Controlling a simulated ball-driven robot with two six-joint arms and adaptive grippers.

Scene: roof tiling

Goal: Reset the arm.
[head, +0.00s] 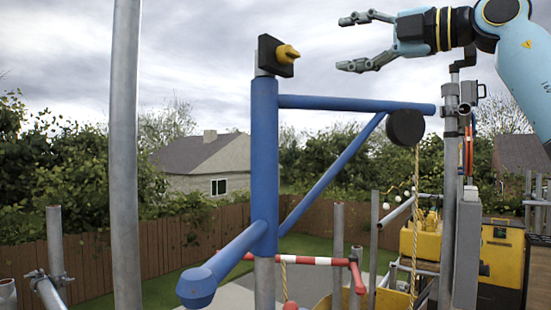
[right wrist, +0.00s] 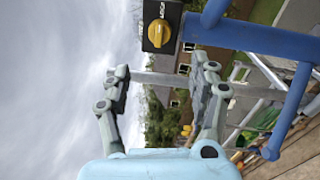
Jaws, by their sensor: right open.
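My right gripper (head: 346,43) is open and empty, its fingers pointing left, high in the head view. To its left, a black box (head: 267,56) with a yellow knob (head: 288,53) tops a blue hoist frame (head: 265,150). A gap of sky shows between the fingertips and the knob. In the right wrist view, the yellow knob (right wrist: 158,33) faces me on its black box, beyond the open fingers (right wrist: 162,70). The blue frame (right wrist: 250,38) shows at the upper right there. My left gripper is out of view.
A black pulley wheel (head: 405,128) with a hanging rope (head: 415,200) is at the frame's right end. Grey scaffold poles (head: 125,150) stand at left and right. A red-and-white bar (head: 315,261) and yellow equipment (head: 500,255) are lower down. Open sky surrounds the gripper's left side.

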